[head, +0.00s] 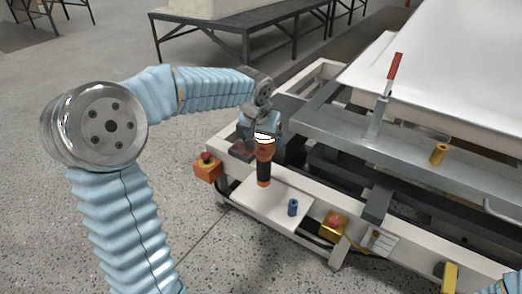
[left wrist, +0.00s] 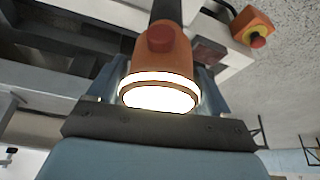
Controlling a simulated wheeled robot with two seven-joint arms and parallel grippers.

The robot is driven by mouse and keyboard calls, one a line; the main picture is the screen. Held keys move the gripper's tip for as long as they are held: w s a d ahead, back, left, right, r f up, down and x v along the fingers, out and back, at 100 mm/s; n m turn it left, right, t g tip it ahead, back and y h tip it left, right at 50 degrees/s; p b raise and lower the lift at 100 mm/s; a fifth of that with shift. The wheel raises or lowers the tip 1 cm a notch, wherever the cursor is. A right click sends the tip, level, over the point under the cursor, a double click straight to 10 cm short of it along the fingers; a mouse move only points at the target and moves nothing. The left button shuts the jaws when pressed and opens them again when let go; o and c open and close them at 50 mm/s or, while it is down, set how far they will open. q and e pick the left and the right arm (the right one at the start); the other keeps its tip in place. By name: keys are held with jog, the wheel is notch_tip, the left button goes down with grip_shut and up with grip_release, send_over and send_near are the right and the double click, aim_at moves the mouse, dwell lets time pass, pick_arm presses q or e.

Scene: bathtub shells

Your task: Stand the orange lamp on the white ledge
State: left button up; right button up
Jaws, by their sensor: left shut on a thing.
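The orange lamp (head: 264,152) has a glowing white top, a black body and an orange lower end. It is about upright in my left gripper (head: 262,132), which is shut on it near the top. In the left wrist view the lamp (left wrist: 150,58) shows its lit ring, an orange head with a red button, and the black body leading away. The white ledge (head: 249,203) juts from the front of the machine frame. The lamp's lower end appears over the ledge's back left part; I cannot tell whether it touches. My right gripper is out of view.
A blue cylinder (head: 292,207) stands on the ledge's right part. An orange box with a red button (head: 207,167) is left of the ledge, and a yellow box with a red button (head: 334,226) is right. A red-handled clamp (head: 394,68) and yellow cylinder (head: 438,154) are behind.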

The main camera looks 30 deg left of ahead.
pick_arm(q)
jog(key=shift+w+a+f, duration=0.1)
jog(key=shift+a+f, duration=0.3)
jog(key=shift+f, duration=0.1)
jog(key=shift+w+a+f+b, duration=0.1)
jog(key=shift+a+f+b, duration=0.05)
jog(key=shift+f, duration=0.8)
jog(key=shift+a+f+b, duration=0.15)
jog(key=shift+f, duration=0.9)
jog(key=o, duration=1.4)
jog(key=shift+r, duration=0.35)
jog(key=p+v, duration=0.1)
jog(key=v, duration=1)
jog(key=shift+s+r, duration=0.25)
